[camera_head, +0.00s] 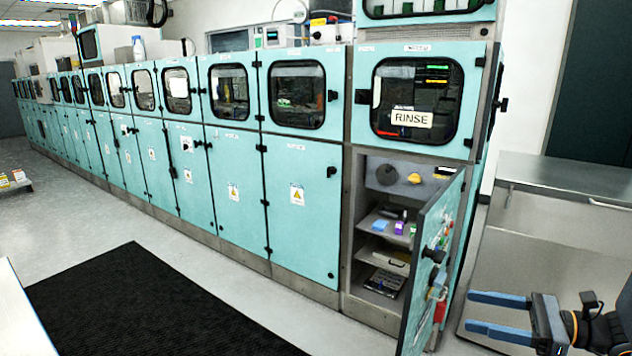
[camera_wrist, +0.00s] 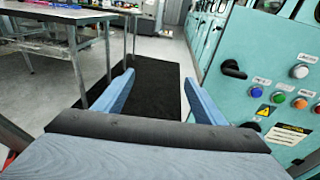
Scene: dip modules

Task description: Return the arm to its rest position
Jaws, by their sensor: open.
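My gripper (camera_head: 499,314) shows at the lower right of the head view, its two blue fingers spread apart and pointing left. It is empty and stands in front of the steel cabinet, to the right of the open teal door (camera_head: 437,262). In the wrist view my gripper (camera_wrist: 160,92) also shows its two blue fingers apart with nothing between them. Part of my arm shows at the right edge of the head view; the rest is out of view.
Teal machine modules (camera_head: 302,200) run along the wall. The open compartment has shelves (camera_head: 385,252) with small items. A steel cabinet (camera_head: 560,235) stands at right. A black mat (camera_head: 140,310) lies on clear floor. A table (camera_wrist: 75,14) stands at left in the wrist view.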

